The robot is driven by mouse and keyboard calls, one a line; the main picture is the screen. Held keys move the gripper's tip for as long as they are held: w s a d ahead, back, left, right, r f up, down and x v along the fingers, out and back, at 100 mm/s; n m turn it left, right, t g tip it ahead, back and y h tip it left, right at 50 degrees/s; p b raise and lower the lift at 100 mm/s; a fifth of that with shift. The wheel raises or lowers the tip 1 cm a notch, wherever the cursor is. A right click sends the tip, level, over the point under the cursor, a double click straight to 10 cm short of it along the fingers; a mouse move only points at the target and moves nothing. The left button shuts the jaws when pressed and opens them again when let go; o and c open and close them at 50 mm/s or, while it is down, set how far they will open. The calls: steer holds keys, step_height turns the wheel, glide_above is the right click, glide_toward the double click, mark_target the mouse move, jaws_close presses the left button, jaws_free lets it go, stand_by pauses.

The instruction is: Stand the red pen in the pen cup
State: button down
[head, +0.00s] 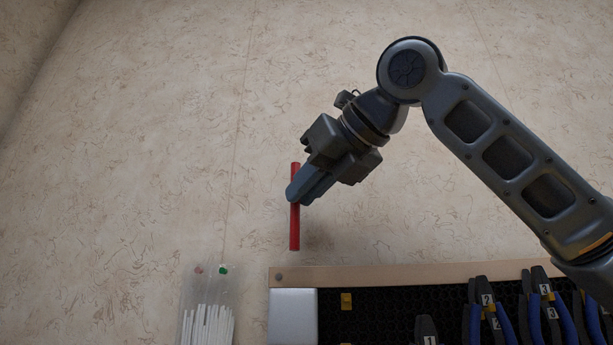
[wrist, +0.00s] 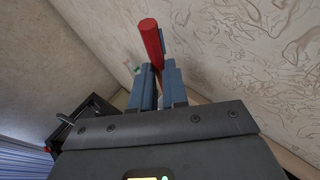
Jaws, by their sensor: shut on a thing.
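The red pen (head: 295,230) is upright in the head view, in front of the patterned wall. My gripper (head: 297,197) is shut on it around its upper middle part, with one end above the fingers and a longer part below. In the wrist view the red pen (wrist: 151,38) stands out between the two blue-grey fingers of my gripper (wrist: 158,88). The pen hangs clear above the top edge of the pegboard. I cannot make out a pen cup for certain in either view.
A black pegboard with a wooden top frame (head: 400,274) is at the bottom right, holding several numbered blue-handled pliers (head: 483,310). A silver-grey panel (head: 292,315) and a yellow hook (head: 346,301) are at its left. A clear holder of white sticks (head: 208,322) is at the bottom left.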

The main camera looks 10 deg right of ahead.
mark_target(298, 217)
steer(key=shift+f, duration=1.6)
steer(key=shift+f+b, duration=1.55)
steer(key=shift+f, duration=1.35)
steer(key=c, duration=1.1)
jaws_free()
steer(key=shift+o, duration=0.2)
steer(key=b+v, duration=0.1)
steer(key=v, duration=0.7)
steer(key=shift+f, duration=0.1)
